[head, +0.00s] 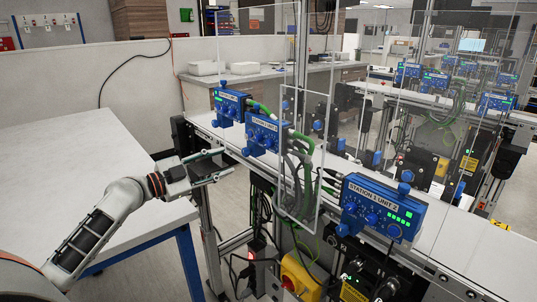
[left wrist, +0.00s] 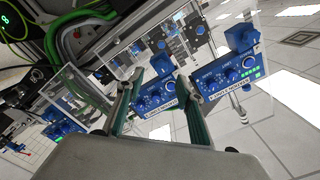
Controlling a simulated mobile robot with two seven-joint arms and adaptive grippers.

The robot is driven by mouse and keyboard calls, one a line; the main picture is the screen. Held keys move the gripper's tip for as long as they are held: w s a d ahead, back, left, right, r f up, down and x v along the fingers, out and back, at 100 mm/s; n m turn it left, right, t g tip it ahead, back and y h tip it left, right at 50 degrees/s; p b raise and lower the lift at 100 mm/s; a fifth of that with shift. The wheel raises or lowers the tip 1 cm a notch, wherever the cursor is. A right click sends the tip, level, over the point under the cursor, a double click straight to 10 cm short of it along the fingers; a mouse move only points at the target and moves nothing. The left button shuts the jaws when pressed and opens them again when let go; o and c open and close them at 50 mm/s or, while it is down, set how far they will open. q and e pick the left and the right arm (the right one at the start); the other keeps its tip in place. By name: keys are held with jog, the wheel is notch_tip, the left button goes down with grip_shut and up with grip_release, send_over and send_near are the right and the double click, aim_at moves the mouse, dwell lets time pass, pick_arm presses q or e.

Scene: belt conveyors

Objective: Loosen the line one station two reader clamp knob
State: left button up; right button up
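Two blue readers stand on line one's near edge at centre left in the head view, a farther one (head: 230,105) and a nearer one (head: 264,133). Their labels are too small to read fully. Small blue knobs stick out at them, one low on the nearer reader (head: 246,151). A larger reader labelled "STATION 1 UNIT 2" (head: 376,213) stands to the right. My left gripper (head: 227,162) is open and empty, beside the nearer left reader and apart from it. In the left wrist view the open fingers (left wrist: 160,76) frame one reader (left wrist: 155,98); another (left wrist: 230,78) is beside it.
A clear panel (head: 305,150) stands between the left readers and the right one. Green cables (head: 300,180) hang by it. A white table (head: 75,175) lies at left. A yellow switch box (head: 298,278) is under the belt.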

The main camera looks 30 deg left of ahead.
aim_at(244, 153)
pick_arm(q)
jog(key=x, duration=0.2)
jog(key=p+x, duration=0.1)
jog(key=x, duration=0.1)
jog(key=p+x, duration=0.1)
jog(key=x, duration=0.1)
jog(key=shift+w+r, duration=0.25)
jog(key=shift+r, duration=0.05)
jog(key=shift+w+d+f, duration=0.1)
jog(key=shift+w+d, duration=0.15)
jog(key=shift+w, duration=0.25)
grip_shut()
